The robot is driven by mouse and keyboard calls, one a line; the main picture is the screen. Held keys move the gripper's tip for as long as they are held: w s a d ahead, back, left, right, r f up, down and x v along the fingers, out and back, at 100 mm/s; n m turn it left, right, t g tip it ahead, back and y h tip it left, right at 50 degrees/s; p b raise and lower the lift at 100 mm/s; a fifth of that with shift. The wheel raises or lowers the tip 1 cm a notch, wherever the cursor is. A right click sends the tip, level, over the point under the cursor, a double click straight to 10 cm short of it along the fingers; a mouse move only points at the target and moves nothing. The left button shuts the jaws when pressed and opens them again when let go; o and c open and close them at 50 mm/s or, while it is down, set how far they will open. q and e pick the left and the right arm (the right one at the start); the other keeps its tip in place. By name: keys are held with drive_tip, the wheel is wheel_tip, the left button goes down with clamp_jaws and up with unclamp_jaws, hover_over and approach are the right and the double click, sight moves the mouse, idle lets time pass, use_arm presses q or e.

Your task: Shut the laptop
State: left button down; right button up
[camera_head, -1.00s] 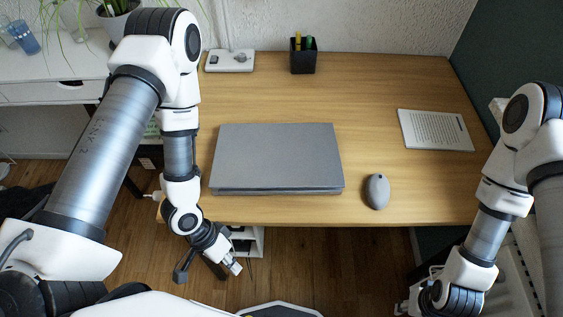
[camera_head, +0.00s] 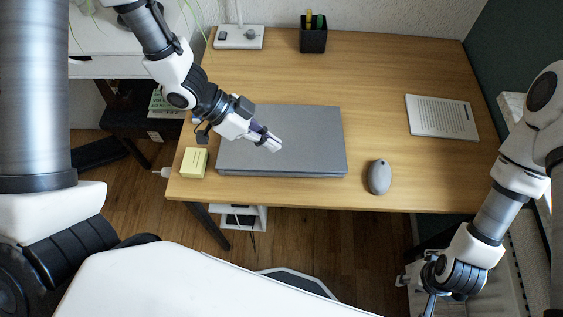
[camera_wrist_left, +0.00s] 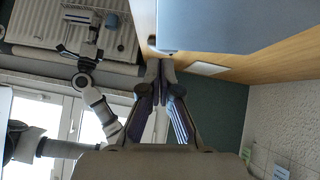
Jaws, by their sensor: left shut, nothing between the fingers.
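The grey laptop (camera_head: 310,130) lies on the wooden desk with its lid flat down on its base, a thin front edge showing. My left gripper (camera_head: 272,143) is shut and empty, its fingertips over the lid's middle left part; I cannot tell whether they touch it. In the left wrist view the shut fingertips (camera_wrist_left: 160,70) are close to the grey laptop slab (camera_wrist_left: 225,22). My right gripper (camera_head: 430,303) hangs off the desk's front right at the bottom edge, mostly cut off, its jaws unclear.
A grey mouse (camera_head: 379,177) lies right of the laptop, a yellow note block (camera_head: 193,162) to its left. An e-reader-like tablet (camera_head: 442,117) lies at right. A pen cup (camera_head: 313,38) and a white socket box (camera_head: 239,37) stand at the back. The desk's middle back is clear.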

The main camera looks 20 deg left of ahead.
sight(277, 170)
use_arm(q)
drive_tip(key=x, duration=0.4)
drive_tip(key=shift+s+f+b, duration=0.1)
drive_tip(key=shift+b, duration=0.2)
drive_tip(key=shift+s+d+f, duration=0.1)
drive_tip(key=shift+s+f, duration=0.1)
drive_tip(key=shift+f, duration=1.55)
drive_tip(key=shift+s, duration=0.1)
drive_tip(key=f, duration=0.1)
drive_tip(key=f+b, duration=0.1)
drive_tip(key=f, duration=0.1)
drive_tip(key=shift+s+f, duration=0.35)
drive_tip(key=shift+s, duration=0.15)
drive_tip(key=shift+f, duration=0.1)
